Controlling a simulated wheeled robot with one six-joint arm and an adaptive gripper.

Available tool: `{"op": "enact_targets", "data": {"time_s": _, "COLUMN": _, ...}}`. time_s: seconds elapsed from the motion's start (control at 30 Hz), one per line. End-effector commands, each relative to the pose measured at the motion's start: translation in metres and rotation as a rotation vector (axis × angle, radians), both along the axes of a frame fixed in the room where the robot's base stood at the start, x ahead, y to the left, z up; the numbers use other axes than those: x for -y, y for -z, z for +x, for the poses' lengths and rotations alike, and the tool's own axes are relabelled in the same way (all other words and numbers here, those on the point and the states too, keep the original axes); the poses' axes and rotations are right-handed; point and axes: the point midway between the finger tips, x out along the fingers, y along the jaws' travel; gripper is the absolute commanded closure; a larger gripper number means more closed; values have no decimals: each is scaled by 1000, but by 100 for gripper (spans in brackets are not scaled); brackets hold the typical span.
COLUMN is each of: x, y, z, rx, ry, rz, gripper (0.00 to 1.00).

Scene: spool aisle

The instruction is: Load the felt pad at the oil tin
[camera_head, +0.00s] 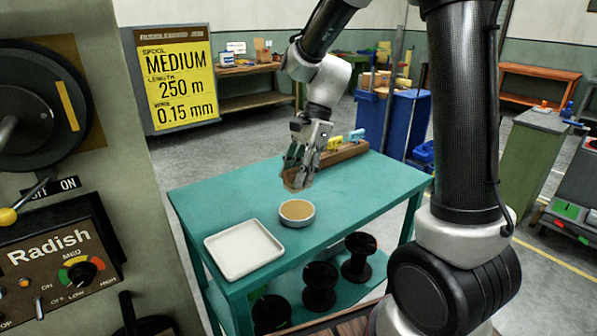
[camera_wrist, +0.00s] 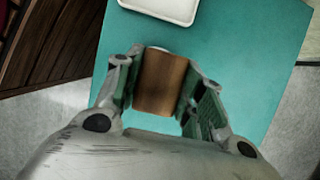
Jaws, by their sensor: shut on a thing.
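My gripper (camera_head: 299,180) is shut on a brown wood-grained block, apparently the body of the felt pad (camera_wrist: 160,84). Its felt face is not visible. In the head view the felt pad (camera_head: 291,181) shows small between the fingertips, above the teal table. The oil tin (camera_head: 297,212), a low round pale tin with a tan top, stands on the table just in front of and below my gripper. In the wrist view only a pale sliver, probably its rim, shows beyond the block. The pad and tin look apart.
A white square tray (camera_head: 243,248) lies at the table's front left. A wooden rack (camera_head: 344,153) with yellow and blue items stands at the back. Black spools (camera_head: 319,286) sit on the lower shelf. A control panel (camera_head: 58,258) stands at left. The right tabletop is clear.

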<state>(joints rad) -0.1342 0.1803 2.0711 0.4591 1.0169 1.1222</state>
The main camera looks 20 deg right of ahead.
Motion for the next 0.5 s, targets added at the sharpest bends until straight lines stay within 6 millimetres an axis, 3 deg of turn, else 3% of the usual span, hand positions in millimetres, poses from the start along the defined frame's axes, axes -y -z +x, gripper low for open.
{"op": "enact_targets", "data": {"time_s": 0.5, "x": 0, "y": 49, "z": 0, "rx": 1, "ry": 0, "rz": -1, "gripper": 80}}
